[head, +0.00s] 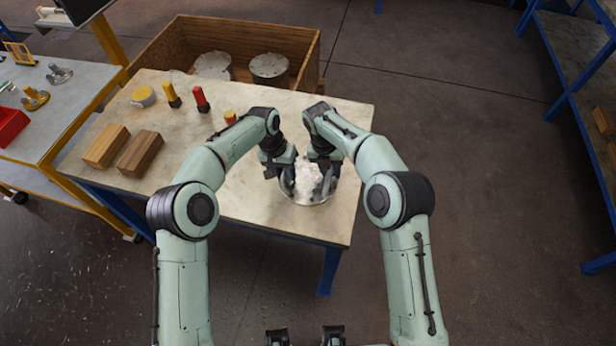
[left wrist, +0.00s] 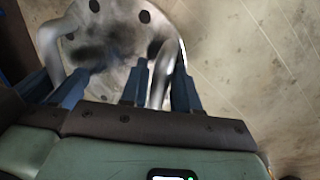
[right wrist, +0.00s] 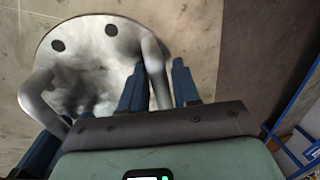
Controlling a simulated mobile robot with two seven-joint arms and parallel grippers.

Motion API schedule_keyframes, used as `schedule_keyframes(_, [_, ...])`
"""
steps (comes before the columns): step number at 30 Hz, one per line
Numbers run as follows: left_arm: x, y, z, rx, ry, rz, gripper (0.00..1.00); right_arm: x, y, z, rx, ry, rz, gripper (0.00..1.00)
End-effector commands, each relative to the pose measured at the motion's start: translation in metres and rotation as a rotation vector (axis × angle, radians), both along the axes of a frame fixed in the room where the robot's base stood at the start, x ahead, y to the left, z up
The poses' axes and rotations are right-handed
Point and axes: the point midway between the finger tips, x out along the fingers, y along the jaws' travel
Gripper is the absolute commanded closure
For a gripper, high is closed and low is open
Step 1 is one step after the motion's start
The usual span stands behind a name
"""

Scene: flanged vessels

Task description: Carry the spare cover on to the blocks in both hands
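The spare cover (head: 306,197) is a round grey metal plate with dark bolt holes and two upright bar handles, over the right front part of the table. I cannot tell whether it touches the tabletop. My left gripper (head: 287,186) has its fingers close on either side of one handle (left wrist: 160,78). My right gripper (head: 325,186) has its fingers close around the other handle (right wrist: 156,72). Both look shut on the bars. The arms and hands hide part of the plate. Two wooden blocks, one lighter (head: 106,146) and one darker (head: 140,153), lie side by side at the table's left.
A yellow-topped tin (head: 144,96), a yellow-capped tool (head: 172,95), a red one (head: 201,99) and a small red-yellow item (head: 230,117) stand along the back. A wooden crate (head: 250,38) behind holds two round covers (head: 268,66). The tabletop (head: 235,190) between blocks and cover is clear.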

Motion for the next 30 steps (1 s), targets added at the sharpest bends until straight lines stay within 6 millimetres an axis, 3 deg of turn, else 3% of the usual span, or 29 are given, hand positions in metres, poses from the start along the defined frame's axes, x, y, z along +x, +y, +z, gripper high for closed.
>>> schedule_keyframes(1, [0.0000,0.0000,0.0001,0.000,0.000,0.000,0.88,0.0000,0.0001,0.0001,0.000,0.000,0.000,0.87])
schedule_keyframes(2, [0.0000,0.0000,0.0002,0.000,0.000,0.000,0.97,0.0000,0.0001,0.0002,0.000,0.000,0.000,0.97])
schedule_keyframes(3, [0.0000,0.0000,0.0002,0.000,0.000,0.000,1.00,0.0000,0.0001,0.0002,0.000,0.000,0.000,1.00])
schedule_keyframes(30, [0.0004,0.0003,0.0008,0.001,-0.001,0.000,1.00,0.0003,0.0003,0.0012,0.001,-0.001,0.000,1.00])
